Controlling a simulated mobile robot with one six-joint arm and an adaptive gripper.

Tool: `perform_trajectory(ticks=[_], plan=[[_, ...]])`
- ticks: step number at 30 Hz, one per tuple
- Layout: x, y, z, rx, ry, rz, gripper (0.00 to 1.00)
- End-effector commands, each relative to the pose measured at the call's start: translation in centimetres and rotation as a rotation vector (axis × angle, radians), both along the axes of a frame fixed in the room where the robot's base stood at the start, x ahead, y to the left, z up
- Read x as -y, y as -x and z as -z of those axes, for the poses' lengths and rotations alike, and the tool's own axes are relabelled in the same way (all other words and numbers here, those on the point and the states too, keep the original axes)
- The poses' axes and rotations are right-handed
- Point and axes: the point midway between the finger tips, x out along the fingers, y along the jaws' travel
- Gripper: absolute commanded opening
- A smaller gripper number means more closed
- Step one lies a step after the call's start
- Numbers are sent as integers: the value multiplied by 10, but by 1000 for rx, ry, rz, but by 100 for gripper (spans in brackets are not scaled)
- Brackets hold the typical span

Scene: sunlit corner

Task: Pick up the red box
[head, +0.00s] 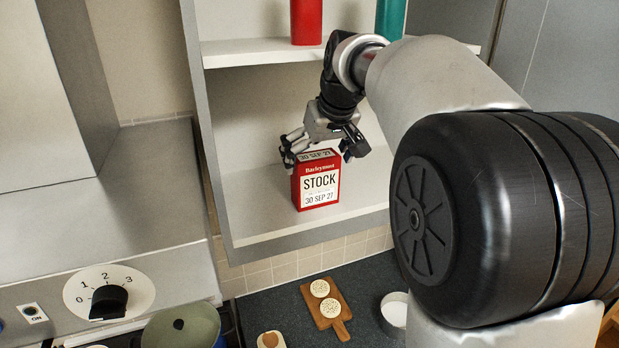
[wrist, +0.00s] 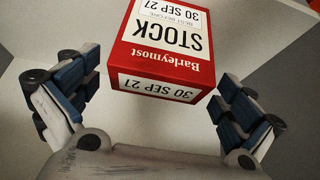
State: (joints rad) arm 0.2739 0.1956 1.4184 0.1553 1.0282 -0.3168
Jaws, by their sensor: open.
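In the wrist view the box (wrist: 165,50) appears upside down, beyond and between the finger pads. My gripper (head: 320,150) is at the top of the box, one finger at its left and one at its right. In the wrist view my gripper (wrist: 157,95) is open, with a visible gap between each pad and the box. The back of the box is hidden.
The upper shelf (head: 262,51) holds a red container (head: 306,22) and a teal container (head: 391,18). The cabinet's left side panel (head: 203,130) stands close by. Below, a wooden board (head: 326,311), a white bowl (head: 395,309) and a pot (head: 180,328) stand near the counter.

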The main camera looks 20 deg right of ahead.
Motion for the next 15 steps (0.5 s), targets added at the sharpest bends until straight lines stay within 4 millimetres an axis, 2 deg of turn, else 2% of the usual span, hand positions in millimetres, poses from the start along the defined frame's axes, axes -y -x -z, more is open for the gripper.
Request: perform_trajectory(ticks=[4,11,15], plan=[[-1,-7,13,-1,-1,0,100],[0,-8,14,0,0,0,100],[0,-8,14,0,0,0,92]])
